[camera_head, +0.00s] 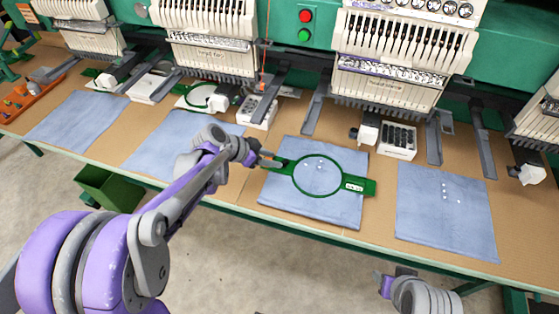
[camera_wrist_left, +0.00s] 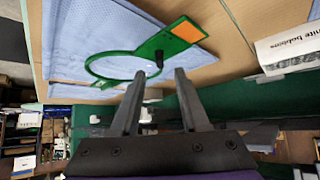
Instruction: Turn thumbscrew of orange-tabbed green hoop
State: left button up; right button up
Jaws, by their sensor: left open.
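The green hoop (camera_head: 318,196) lies on a folded blue cloth (camera_head: 290,203) on the table. In the left wrist view the hoop (camera_wrist_left: 92,80) has an orange tab (camera_wrist_left: 185,31) on its bracket. A dark thumbscrew (camera_wrist_left: 159,59) sticks out from the bracket beside the orange tab. My left gripper (camera_head: 268,160) is at the hoop's left end. In the left wrist view its two fingers (camera_wrist_left: 160,74) are open, with the thumbscrew between and just beyond the tips; no contact shows. My right gripper (camera_head: 383,283) is low at the right, away from the hoop; its jaws are unclear.
Embroidery machine heads (camera_head: 390,60) stand along the back, with dark arms reaching over the table. More blue cloths (camera_head: 445,215) lie to both sides. A white box (camera_head: 397,141) stands behind the hoop. Another green hoop (camera_head: 185,97) lies farther left. A green bin (camera_head: 107,188) sits under the table edge.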

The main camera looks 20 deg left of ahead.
aim_at(283, 162)
pick_arm(q)
jog(key=shift+x, duration=2.1)
grip_shut()
